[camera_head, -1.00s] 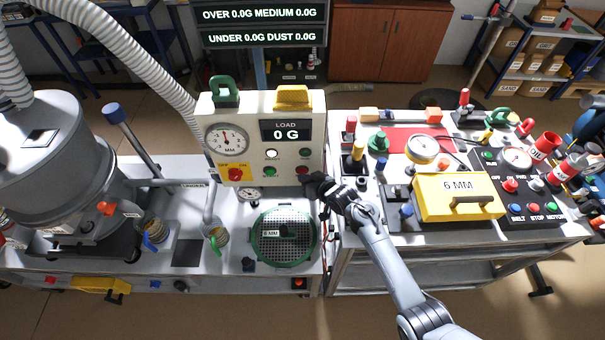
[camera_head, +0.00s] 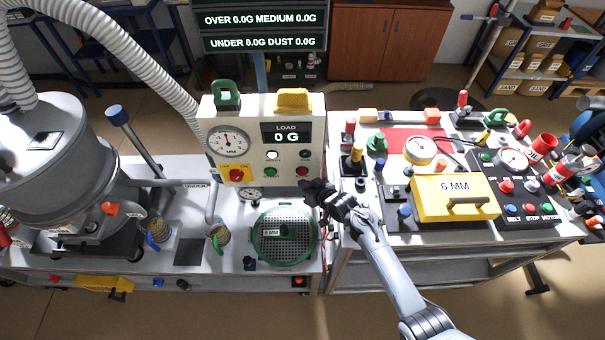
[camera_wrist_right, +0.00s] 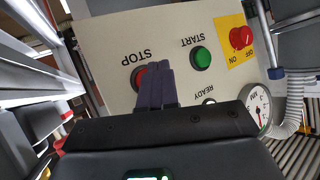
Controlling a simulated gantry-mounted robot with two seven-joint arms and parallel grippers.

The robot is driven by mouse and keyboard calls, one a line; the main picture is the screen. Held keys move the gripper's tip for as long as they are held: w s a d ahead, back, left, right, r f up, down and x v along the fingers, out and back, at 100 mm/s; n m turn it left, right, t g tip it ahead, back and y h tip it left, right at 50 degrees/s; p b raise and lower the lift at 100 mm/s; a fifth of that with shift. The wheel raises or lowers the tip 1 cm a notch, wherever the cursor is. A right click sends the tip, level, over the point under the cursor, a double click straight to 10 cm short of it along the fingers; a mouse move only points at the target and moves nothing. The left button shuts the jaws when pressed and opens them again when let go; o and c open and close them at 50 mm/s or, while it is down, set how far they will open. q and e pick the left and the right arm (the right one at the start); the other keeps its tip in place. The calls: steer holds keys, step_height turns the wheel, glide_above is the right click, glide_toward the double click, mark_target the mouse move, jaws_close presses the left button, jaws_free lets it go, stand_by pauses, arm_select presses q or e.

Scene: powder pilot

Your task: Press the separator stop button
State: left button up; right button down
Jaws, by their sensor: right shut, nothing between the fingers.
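The separator's cream control panel (camera_head: 232,161) stands on the left bench. Its red stop button (camera_head: 302,171) is at the lower right, beside a green start button (camera_head: 270,173). My right gripper (camera_head: 308,186) is shut and empty, just below and in front of the stop button. In the right wrist view the panel is upside down, and the stop button (camera_wrist_right: 137,78), labelled STOP, is partly covered by the closed fingers (camera_wrist_right: 152,72). The green start button (camera_wrist_right: 201,58) is clear of them. A gap or contact between fingertips and button cannot be told. My left gripper is not in view.
A green-rimmed sieve (camera_head: 257,254) lies on the bench below my right gripper. A yellow 6 MM box (camera_head: 425,207) and another control box (camera_head: 515,190) stand on the right bench. The load display (camera_head: 286,133) reads 0 G.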

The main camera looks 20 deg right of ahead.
steer(key=s+p, duration=0.1)
steer(key=s+a+p, duration=0.1)
steer(key=s+p, duration=0.1)
steer(key=s+a+p, duration=0.1)
steer(key=s, duration=0.1)
steer(key=shift+s+p, duration=0.2)
steer(key=shift+p, duration=0.1)
stand_by(0.5)
steer(key=shift+r, duration=0.1)
